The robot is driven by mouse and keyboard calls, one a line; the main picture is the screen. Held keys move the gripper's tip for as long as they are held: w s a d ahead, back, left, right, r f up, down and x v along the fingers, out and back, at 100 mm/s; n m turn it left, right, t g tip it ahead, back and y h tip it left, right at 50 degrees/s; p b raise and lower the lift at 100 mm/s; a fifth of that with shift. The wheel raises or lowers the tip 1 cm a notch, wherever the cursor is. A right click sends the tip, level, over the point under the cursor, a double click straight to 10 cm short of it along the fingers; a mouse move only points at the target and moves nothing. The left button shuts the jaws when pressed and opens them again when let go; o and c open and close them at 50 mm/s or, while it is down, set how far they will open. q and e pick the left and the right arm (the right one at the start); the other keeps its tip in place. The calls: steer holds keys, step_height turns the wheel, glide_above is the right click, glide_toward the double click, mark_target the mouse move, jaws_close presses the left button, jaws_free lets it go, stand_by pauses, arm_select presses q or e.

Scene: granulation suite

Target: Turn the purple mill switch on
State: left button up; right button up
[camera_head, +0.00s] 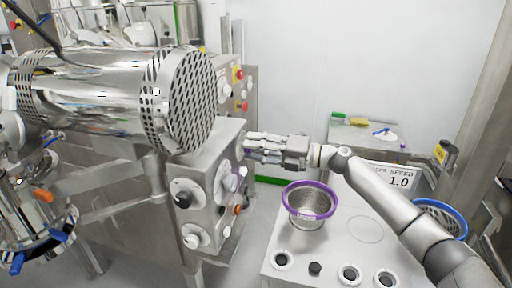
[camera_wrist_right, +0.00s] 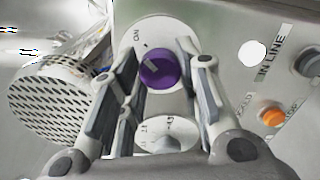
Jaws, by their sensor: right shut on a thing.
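The purple mill switch (camera_wrist_right: 158,68) is a round knob on a pale round plate with an "ON" mark at its upper left, in the right wrist view. My right gripper (camera_wrist_right: 158,60) has its two fingers on either side of the knob and is shut on it. In the head view the right gripper (camera_head: 250,148) reaches left to the control side of the grey machine (camera_head: 215,150). The switch is hard to make out there. My left gripper is not in view.
A numbered white dial (camera_wrist_right: 167,135) sits just below the switch. An orange button (camera_wrist_right: 271,115) is to the right, near "IN LINE" lettering. A perforated steel drum (camera_head: 185,98) stands left. A purple-rimmed sieve (camera_head: 310,201) sits on the white bench (camera_head: 340,250) below my right arm.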

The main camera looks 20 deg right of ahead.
steer(key=o, duration=1.1)
steer(key=shift+c, duration=0.2)
steer(key=v, duration=1.2)
